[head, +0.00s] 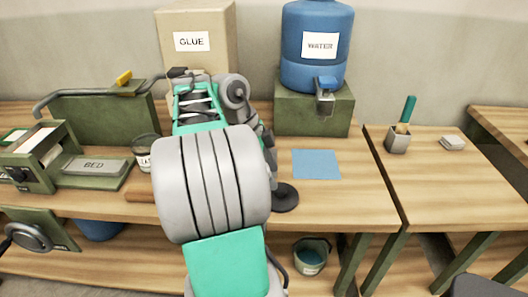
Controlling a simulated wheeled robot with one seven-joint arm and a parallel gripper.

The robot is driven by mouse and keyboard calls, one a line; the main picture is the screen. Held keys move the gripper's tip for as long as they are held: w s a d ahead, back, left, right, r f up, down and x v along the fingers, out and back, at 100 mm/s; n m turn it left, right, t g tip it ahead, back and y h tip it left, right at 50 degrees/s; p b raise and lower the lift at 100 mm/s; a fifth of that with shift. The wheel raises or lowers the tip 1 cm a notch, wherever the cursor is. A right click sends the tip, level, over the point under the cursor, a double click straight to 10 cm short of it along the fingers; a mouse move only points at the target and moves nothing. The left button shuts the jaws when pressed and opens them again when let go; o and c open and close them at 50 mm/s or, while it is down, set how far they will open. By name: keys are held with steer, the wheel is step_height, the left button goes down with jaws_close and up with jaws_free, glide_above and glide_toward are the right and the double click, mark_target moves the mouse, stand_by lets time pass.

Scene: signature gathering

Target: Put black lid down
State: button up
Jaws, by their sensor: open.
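A round black lid (286,198) lies flat on the wooden workbench, just right of my arm's wide grey joint. A small knob-like part shows at its upper left edge. My gripper (271,165) is mostly hidden behind my own arm; only a narrow dark and grey part shows, pointing down just above the lid's left side. It is open. Whether its fingers touch the lid is hidden. An open jar (143,152) with a dark rim and white label stands left of my arm.
A blue sheet (316,164) lies right of my arm. The blue water container (317,45) stands on a green block (314,107) behind it. The glue box (197,20) is at the back. A bucket (311,256) sits below. The right bench (430,185) is mostly clear.

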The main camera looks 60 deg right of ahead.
steer(key=p+v, duration=0.4)
steer(key=v, duration=0.3)
steer(key=w+a+f+n+t+h, duration=0.2)
steer(key=w+a+f+n+t, duration=0.15)
steer(key=w+a+n, duration=1.05)
steer(key=s+a+f+n+t+y, duration=0.1)
steer(key=a+f+n+t+y, duration=0.1)
steer(key=a+n, duration=0.6)
steer(key=s+a+f+n+t+y, duration=0.1)
steer(key=s+a+f+n+y, duration=0.1)
steer(key=a+n, duration=0.6)
steer(key=shift+a+f+n+t+p, duration=0.35)
steer(key=shift+a+n+p, duration=0.1)
steer(key=shift+a, duration=2.3)
